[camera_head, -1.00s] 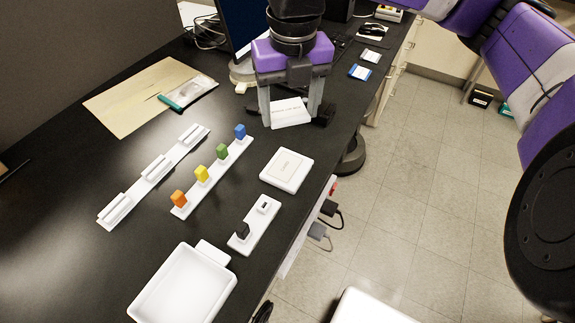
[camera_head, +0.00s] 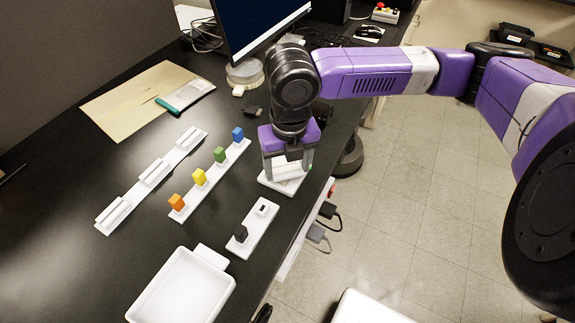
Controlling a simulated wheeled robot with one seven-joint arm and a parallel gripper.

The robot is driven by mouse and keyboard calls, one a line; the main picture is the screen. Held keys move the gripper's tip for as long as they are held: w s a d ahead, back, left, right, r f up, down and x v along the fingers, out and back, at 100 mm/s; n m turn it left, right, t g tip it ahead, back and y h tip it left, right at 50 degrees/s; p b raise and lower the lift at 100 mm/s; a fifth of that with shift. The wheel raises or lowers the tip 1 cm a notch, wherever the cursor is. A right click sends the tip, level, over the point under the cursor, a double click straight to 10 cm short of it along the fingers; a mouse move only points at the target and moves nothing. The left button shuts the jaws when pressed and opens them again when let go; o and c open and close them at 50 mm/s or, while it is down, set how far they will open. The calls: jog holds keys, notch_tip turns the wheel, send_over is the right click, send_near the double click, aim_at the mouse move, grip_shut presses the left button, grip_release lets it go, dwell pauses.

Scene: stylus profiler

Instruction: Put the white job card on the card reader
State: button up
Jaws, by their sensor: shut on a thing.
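My gripper (camera_head: 289,177) is shut on the white job card (camera_head: 288,172) and points down over the white card reader (camera_head: 270,182). The card lies between the fingers, at or just above the top of the reader; I cannot tell whether it touches. The fingers and palm hide much of the card and the reader's far part. A small green spot shows near the right finger.
Left of the reader stand a rail with orange, yellow, green and blue blocks (camera_head: 220,155) and a white slotted rack (camera_head: 154,172). A white holder (camera_head: 252,229) and an empty white tray (camera_head: 182,290) are nearer. The table edge is close on the right.

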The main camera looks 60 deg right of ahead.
aim_at(289, 175)
jog(key=shift+f, duration=0.3)
jog(key=o, duration=1.3)
notch_tip(289, 175, up, 12)
jog(key=shift+s+a+r, duration=0.15)
jog(key=shift+s+a, duration=0.2)
